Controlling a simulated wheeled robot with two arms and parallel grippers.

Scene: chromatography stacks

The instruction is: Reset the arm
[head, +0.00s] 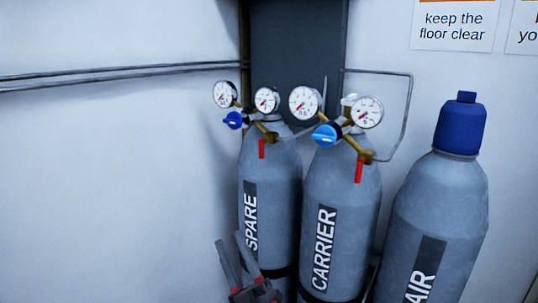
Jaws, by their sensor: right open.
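My right gripper (243,262) shows at the bottom of the head view, in front of the lower part of the grey cylinder marked SPARE (283,190). Its two dark fingers point up and stand apart, with nothing seen between them. I cannot tell whether it touches the cylinder. The rest of that arm is out of view below. My left gripper is not in view.
A cylinder marked CARRIER (345,190) and a blue-capped one marked AIR (455,200) stand to the right. Gauges, blue knobs (325,135) and red levers top the first two. Thin pipes (120,75) run along the wall.

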